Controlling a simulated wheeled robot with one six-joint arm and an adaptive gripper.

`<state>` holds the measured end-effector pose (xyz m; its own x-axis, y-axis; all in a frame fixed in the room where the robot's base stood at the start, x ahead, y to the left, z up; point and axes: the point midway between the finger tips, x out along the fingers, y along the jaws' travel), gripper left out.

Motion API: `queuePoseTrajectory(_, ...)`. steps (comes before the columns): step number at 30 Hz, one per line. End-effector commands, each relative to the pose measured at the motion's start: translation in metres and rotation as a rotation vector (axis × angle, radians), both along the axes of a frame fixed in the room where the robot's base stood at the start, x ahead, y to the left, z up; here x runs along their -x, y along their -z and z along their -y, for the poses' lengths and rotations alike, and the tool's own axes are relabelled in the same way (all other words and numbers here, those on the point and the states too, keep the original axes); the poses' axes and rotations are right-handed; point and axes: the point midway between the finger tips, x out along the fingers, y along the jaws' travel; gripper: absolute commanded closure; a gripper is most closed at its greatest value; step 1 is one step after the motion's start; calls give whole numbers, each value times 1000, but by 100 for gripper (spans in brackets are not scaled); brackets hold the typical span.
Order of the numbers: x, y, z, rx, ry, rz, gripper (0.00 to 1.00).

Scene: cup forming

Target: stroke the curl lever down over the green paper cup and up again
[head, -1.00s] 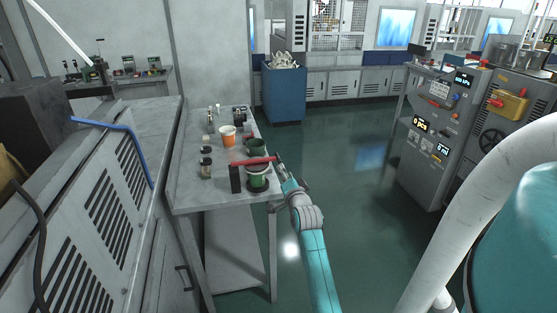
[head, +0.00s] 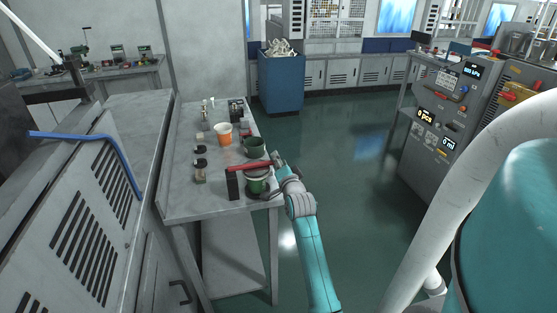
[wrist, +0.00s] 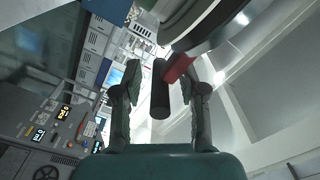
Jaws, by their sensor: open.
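The curl lever is a red bar (head: 249,166) on a black post (head: 232,183) near the table's front edge. It runs nearly level above the green paper cup (head: 257,187), which sits on a dark base; the bar partly hides the cup's top. My gripper (head: 278,160) is at the lever's free right end. In the wrist view, my gripper (wrist: 160,78) is open, with one finger on each side of the lever's black handle (wrist: 160,98). Gaps show between handle and fingers. The lever's red end (wrist: 179,68) shows there too; the cup cannot be made out.
A dark green container (head: 255,147) stands just behind the lever. Open floor lies right of the table, with a control cabinet (head: 440,135) beyond.

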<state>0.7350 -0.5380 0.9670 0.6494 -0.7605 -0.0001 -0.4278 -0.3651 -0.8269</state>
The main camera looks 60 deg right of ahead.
Motion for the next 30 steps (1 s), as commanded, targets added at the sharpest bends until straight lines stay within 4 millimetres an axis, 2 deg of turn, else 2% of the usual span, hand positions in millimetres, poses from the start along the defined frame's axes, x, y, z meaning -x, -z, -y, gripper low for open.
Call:
queuePoseTrajectory(2, 0, 0, 0, 0, 0, 0, 59)
queuePoseTrajectory(3, 0, 0, 0, 0, 0, 0, 64)
queuePoseTrajectory(7, 0, 0, 0, 0, 0, 0, 96)
queuePoseTrajectory(8, 0, 1, 0, -1, 0, -1, 100)
queuePoseTrajectory(30, 1, -2, 0, 17, 1, -29, 100)
